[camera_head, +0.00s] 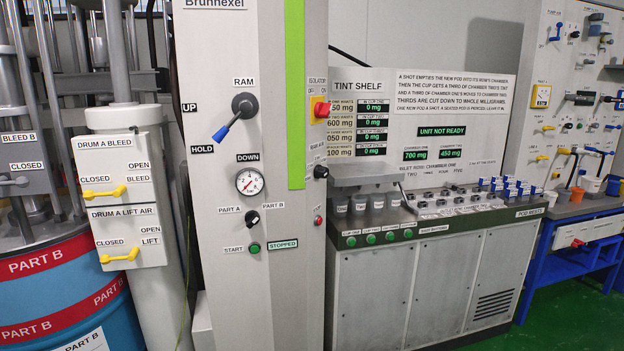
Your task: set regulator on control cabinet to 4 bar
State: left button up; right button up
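The control cabinet (218,300) is a tall light grey column with a bright green stripe, left of the middle. A round white pressure gauge (250,182) with a red needle is on its front; its numbers are too small to read. A black knob (321,172) sticks out of the cabinet's right side at about gauge height. It may be the regulator, but I cannot read a label that says so. Neither of my grippers is in view.
The cabinet also bears a blue-handled RAM lever (228,127), a red-and-yellow isolator (320,109), a PART A/B selector (252,217) and a green start button (254,248). A blue drum (110,320) stands left, the tint shelf bench (375,290) right. Green floor shows at lower right.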

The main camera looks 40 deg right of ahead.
aim_at(320, 172)
jog(key=z, duration=1.45)
jog(key=i+l+u, duration=0.2)
jog(key=u, duration=0.25)
jog(key=i+l+u, duration=0.15)
jog(key=l+u, duration=0.25)
jog(key=i+l+u, duration=0.1)
jog(key=u, duration=0.35)
jog(key=i+l+u, duration=0.25)
jog(key=l, duration=1.2)
jog(key=k+l+u, duration=0.1)
jog(key=l+u, duration=0.2)
jog(key=l, duration=1.1)
